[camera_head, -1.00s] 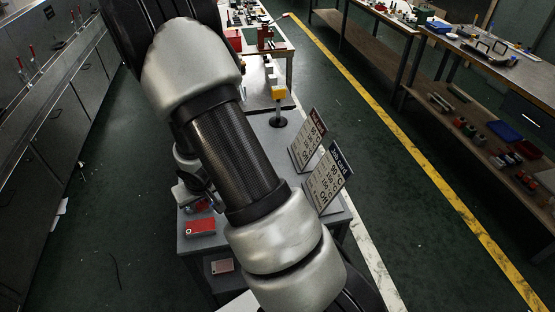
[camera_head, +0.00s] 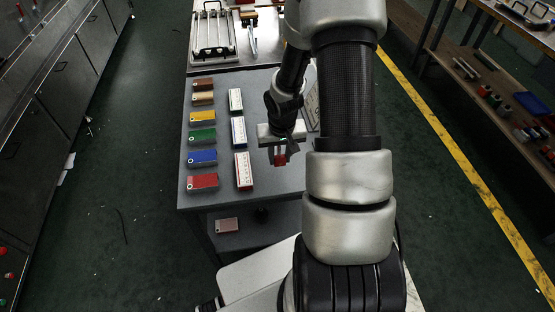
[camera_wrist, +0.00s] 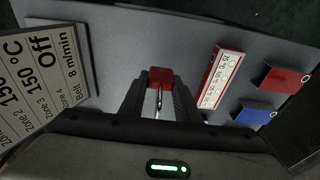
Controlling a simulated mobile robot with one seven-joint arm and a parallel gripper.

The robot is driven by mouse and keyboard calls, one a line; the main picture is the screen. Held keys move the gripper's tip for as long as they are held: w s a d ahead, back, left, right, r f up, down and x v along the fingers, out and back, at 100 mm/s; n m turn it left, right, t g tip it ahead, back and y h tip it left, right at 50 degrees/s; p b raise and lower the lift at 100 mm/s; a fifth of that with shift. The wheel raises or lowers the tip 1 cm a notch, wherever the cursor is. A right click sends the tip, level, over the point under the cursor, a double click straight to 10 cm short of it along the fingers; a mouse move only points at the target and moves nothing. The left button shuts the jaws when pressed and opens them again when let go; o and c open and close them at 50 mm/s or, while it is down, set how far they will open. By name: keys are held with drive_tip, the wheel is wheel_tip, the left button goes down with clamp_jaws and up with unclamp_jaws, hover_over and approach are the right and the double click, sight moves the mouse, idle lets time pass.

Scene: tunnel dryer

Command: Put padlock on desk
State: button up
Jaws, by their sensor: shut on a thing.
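A small red padlock (camera_head: 280,159) is in my gripper (camera_head: 278,148), over the right part of the grey desk (camera_head: 218,179). In the wrist view the padlock's red body (camera_wrist: 160,76) shows at the fingertips, with its metal shackle between the two fingers (camera_wrist: 159,96). The gripper is shut on it and points down toward the desk top. I cannot tell whether the padlock touches the surface or hangs just above it.
Several coloured tags, among them a red one (camera_head: 202,181) and a blue one (camera_head: 202,157), line the desk's left side. White labelled blocks (camera_head: 243,170) stand beside them. A sign card (camera_wrist: 43,65) is close on the gripper's other side. Bare desk surrounds the padlock.

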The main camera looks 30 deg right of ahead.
sight(280, 165)
drive_tip(key=shift+f+b, duration=0.4)
drive_tip(key=shift+f, duration=1.75)
drive_tip(key=o, duration=0.9)
drive_tip(key=r, duration=0.4)
drive_tip(key=s+r+p, duration=0.1)
drive_tip(key=r, duration=0.3)
drive_tip(key=r+p, duration=0.1)
drive_tip(key=r, duration=0.3)
drive_tip(key=shift+s+a+r, duration=0.1)
drive_tip(key=shift+s+a, duration=0.1)
drive_tip(key=shift+s, duration=0.2)
